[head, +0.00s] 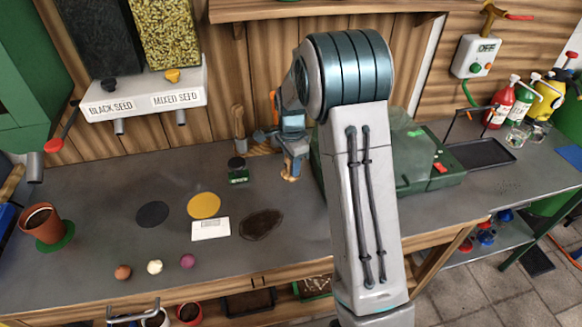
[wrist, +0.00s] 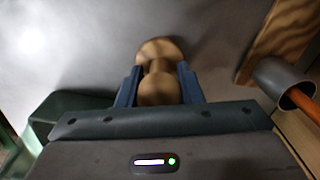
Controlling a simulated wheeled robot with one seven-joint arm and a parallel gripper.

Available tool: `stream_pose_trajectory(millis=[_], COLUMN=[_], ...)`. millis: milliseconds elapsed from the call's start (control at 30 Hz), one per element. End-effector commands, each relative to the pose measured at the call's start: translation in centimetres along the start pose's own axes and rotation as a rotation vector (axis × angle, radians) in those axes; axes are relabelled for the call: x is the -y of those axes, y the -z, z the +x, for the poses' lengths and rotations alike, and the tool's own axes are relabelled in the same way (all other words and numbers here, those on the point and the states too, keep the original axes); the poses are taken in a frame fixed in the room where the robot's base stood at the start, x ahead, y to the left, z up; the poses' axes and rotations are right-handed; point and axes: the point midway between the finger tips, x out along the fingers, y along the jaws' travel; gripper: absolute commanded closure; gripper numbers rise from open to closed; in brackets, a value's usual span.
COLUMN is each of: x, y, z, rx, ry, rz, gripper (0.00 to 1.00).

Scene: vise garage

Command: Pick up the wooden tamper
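The wooden tamper (wrist: 158,90) is a light brown turned piece with a rounded knob, a narrow neck and a wider round end. In the wrist view it sits between the two blue fingers of my gripper (wrist: 158,75), one on each side and very close to the knob. I cannot tell whether they press on it. In the head view my gripper (head: 291,158) points down at the back of the bench, and the lower part of the tamper (head: 289,177) shows just beneath it, at the bench top. My arm covers the area right of it.
A small dark jar with a green label (head: 238,171) stands left of my gripper, with a wooden-handled tool in a grey cup (head: 239,141) behind it. A green machine (head: 430,165) is on the right, partly behind my arm. The front left bench holds discs and small balls.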

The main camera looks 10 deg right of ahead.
Motion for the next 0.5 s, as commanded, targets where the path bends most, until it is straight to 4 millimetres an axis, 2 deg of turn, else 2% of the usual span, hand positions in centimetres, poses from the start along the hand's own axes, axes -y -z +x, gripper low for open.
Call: stream_pose_trajectory(millis=[300,367,500], x=[0.0,0.1,0.1], y=[0.0,0.0,0.0], z=[-0.3,-0.8,-3.1], rx=[-0.001,-0.001,-0.002], ry=[0.002,0.004,0.006], rz=[0.000,0.000,-0.001], gripper=[0.91,0.91,0.91])
